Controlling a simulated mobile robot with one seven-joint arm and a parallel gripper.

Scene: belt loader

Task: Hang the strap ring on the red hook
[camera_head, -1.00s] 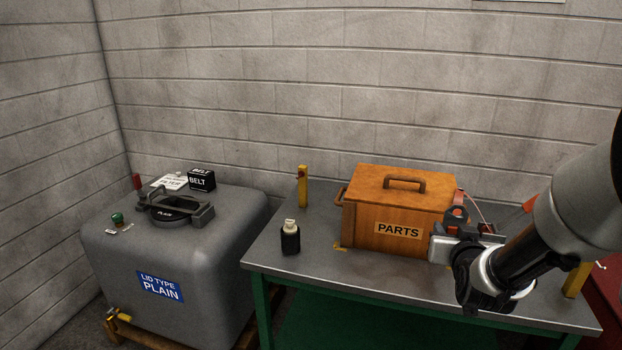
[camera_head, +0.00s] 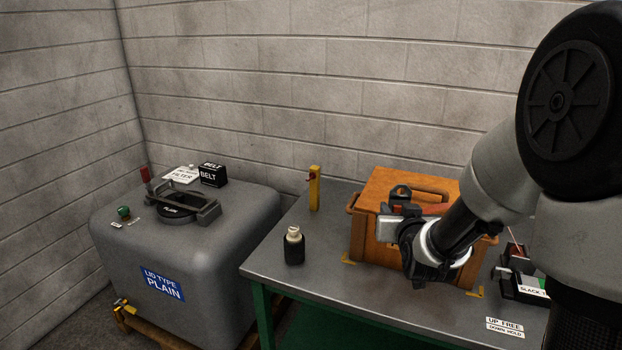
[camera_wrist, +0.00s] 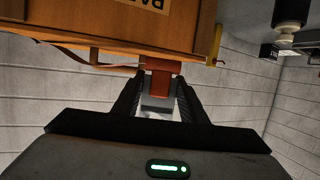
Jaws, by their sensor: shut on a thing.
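My gripper (camera_head: 396,212) is in front of the wooden PARTS box, near its upper front edge; its fingers also show in the wrist view (camera_wrist: 160,88). It is shut on the end of an orange-red strap (camera_wrist: 158,69), which runs off to the left along the box in the wrist view. The red hook (camera_head: 311,177) is a small red piece on a yellow post at the table's back left, apart from the gripper.
The PARTS box (camera_head: 385,182), with a handle on top, stands between gripper and wall. A black bottle (camera_head: 293,248) stands on the steel table (camera_head: 325,285) left of the box. A grey tank (camera_head: 215,265) is farther left. Bare tabletop lies around the bottle.

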